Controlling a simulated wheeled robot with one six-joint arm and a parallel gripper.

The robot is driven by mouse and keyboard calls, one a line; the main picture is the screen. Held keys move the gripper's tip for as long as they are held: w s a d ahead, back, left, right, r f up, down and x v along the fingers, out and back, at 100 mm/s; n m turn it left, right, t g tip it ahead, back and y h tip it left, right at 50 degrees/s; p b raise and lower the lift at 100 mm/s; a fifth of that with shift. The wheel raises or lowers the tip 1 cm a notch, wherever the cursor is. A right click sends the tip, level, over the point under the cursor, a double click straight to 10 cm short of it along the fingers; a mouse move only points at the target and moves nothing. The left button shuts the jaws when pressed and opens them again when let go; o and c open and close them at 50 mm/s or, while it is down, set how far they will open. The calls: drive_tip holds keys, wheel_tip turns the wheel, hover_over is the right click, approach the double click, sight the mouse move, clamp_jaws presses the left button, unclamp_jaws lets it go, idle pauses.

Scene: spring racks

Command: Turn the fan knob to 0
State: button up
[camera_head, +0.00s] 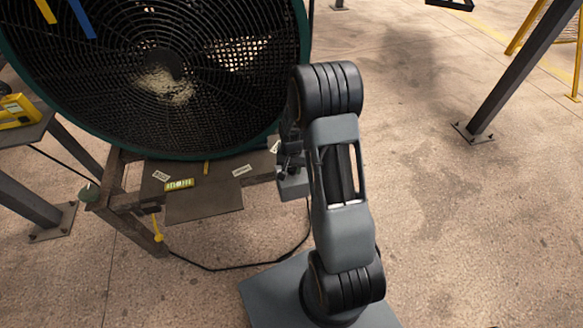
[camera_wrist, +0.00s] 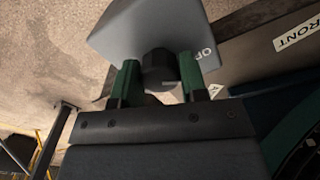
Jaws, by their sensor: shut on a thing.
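The fan knob (camera_wrist: 157,62) is a black round knob on the face of a grey control box (camera_wrist: 155,25), seen in the wrist view. My gripper (camera_wrist: 158,76) has its two green fingers on either side of the knob and is shut on it. Part of a printed label starting with "O" shows on the box just right of the knob; the rest is cut off. The knob's pointer and setting cannot be made out. In the head view the grey box (camera_head: 293,186) sits at the right end of the fan stand, and my arm hides the knob.
A large round fan (camera_head: 160,85) with a black grille and green rim stands on a metal stand (camera_head: 205,205) at the left. A yellow device (camera_head: 18,110) lies on a table at the far left. A black cable runs along the floor. Open floor (camera_head: 450,220) lies to the right.

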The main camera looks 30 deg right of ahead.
drive_tip(key=o, duration=0.9)
drive_tip(key=shift+r, duration=0.15)
wheel_tip(320, 180, up, 14)
drive_tip(key=shift+f+p, duration=0.2)
drive_tip(key=shift+p, duration=0.5)
drive_tip(key=s+a+r+n+t+p, duration=0.1)
drive_tip(key=s+a+r+n+p, duration=0.1)
drive_tip(key=s+r, duration=0.3)
drive_tip(key=s+a+r+n+t+p, duration=0.1)
drive_tip(key=s+a+r+n+p, duration=0.1)
drive_tip(key=r, duration=0.5)
drive_tip(key=s+a+r+n+t+p, duration=0.1)
drive_tip(key=s+a+r+p, duration=0.3)
drive_tip(key=s, duration=0.5)
drive_tip(key=shift+s+a+r+n+t, duration=0.1)
drive_tip(key=shift+a+r+n, duration=0.2)
drive_tip(key=shift+r, duration=0.25)
drive_tip(key=shift+w+a+r+n+t, duration=0.1)
drive_tip(key=shift+a+r+n, duration=0.25)
drive_tip(key=shift+r, duration=0.15)
drive_tip(key=shift+s+a+r+n+t, duration=0.1)
drive_tip(key=shift+a+r+n, duration=0.2)
drive_tip(key=shift+r, duration=0.25)
